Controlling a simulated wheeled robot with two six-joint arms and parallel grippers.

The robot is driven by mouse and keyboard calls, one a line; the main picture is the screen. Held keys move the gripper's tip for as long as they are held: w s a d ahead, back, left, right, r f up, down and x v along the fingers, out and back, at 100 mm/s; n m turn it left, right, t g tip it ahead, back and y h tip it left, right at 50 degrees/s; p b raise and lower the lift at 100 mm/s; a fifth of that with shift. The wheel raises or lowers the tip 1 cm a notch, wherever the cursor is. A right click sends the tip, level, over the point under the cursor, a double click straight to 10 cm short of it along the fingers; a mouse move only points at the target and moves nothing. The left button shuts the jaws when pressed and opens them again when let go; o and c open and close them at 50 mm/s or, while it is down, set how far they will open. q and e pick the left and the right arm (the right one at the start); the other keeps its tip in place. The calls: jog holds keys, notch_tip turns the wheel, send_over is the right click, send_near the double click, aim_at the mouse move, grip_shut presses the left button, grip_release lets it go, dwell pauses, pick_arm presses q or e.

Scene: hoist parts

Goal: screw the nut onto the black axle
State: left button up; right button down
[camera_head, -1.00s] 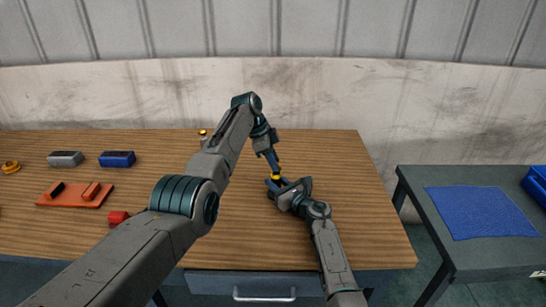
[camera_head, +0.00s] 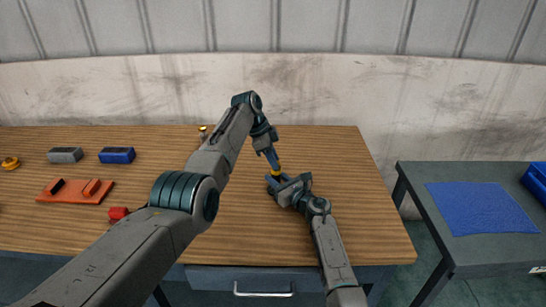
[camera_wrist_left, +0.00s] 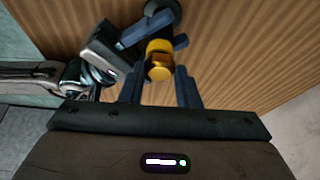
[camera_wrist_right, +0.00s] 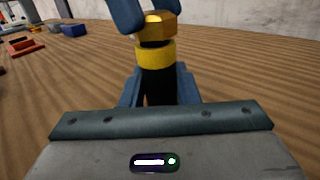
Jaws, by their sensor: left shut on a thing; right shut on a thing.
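The gold nut (camera_wrist_right: 158,27) is between the blue fingers of my left gripper (camera_head: 275,162), seen from above in the left wrist view (camera_wrist_left: 160,70). The black axle (camera_wrist_right: 157,88) stands upright in the fingers of my right gripper (camera_head: 276,181), with a yellow band (camera_wrist_right: 153,54) near its top. The nut sits at the axle's top end, right above the band, with a narrow dark gap between them. How far it is threaded cannot be told. Both grippers are shut, the left one above the right.
On the wooden table (camera_head: 340,215) lie a grey block (camera_head: 65,155), a blue block (camera_head: 117,155), an orange tray (camera_head: 72,197), a red part (camera_head: 118,213) and a yellow ring (camera_head: 10,163). A gold-topped part (camera_head: 203,130) stands behind my left arm. A side table holds a blue mat (camera_head: 480,208).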

pick_arm(q)
jog(key=shift+f, duration=0.1)
jog(key=o, duration=1)
jog(key=shift+r, duration=2.3)
jog(key=shift+o, duration=0.3)
jog(key=o, duration=0.5)
